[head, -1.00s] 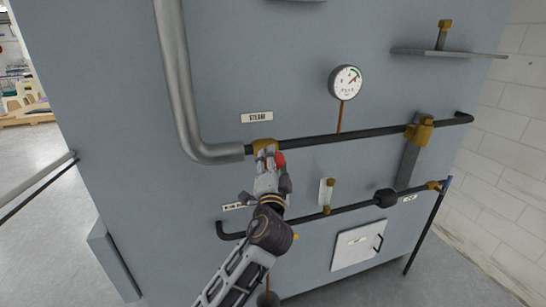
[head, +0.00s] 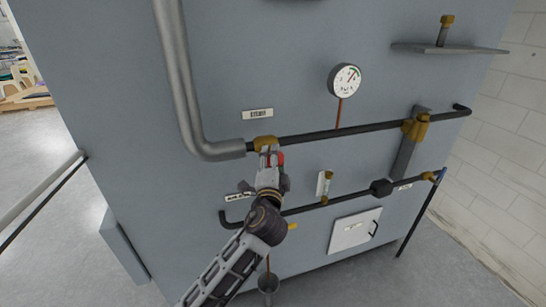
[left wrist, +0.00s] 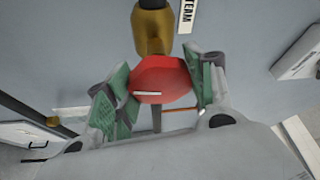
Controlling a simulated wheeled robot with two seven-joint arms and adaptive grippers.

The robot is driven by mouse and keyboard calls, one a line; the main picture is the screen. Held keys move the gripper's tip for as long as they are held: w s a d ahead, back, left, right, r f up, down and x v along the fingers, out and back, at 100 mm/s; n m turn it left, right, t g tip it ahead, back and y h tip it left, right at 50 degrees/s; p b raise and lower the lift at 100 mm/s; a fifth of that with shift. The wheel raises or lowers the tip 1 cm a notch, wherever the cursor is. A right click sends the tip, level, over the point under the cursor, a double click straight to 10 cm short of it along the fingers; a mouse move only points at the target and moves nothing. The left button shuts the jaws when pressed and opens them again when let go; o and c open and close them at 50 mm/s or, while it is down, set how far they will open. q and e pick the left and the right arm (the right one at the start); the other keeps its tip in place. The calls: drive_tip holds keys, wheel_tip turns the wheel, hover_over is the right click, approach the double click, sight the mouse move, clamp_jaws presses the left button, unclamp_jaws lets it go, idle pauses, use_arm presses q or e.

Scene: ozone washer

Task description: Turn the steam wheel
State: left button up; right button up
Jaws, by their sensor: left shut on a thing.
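The red steam wheel (left wrist: 160,79) sits below a brass valve body (left wrist: 153,30) in the left wrist view. In the head view only a small red edge of the wheel (head: 281,158) shows beside my gripper, under the brass valve (head: 264,142) on the pipe. The STEAM label (head: 257,114) is just above. My left gripper (head: 269,160) is at the wheel. In the left wrist view its green-padded fingers (left wrist: 160,88) are on both sides of the wheel, shut on it. My right gripper is not in view.
A thick grey pipe (head: 181,90) runs down to the valve's left. A black pipe (head: 345,136) runs right, under a pressure gauge (head: 344,79). A lower black pipe (head: 350,199) crosses below, with a white hatch (head: 354,232) beneath it.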

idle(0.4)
use_arm(q)
drive_tip(key=o, duration=1)
drive_tip(key=shift+s+a+f, duration=0.15)
drive_tip(key=shift+s+f, duration=0.05)
drive_tip(key=shift+s, duration=1.8)
drive_tip(key=shift+s+a+f, duration=0.1)
drive_tip(key=shift+s+f, duration=0.15)
drive_tip(key=shift+s, duration=1.7)
drive_tip(key=shift+s+a+f, duration=0.15)
drive_tip(key=shift+s+f, duration=0.05)
drive_tip(key=shift+s, duration=1.8)
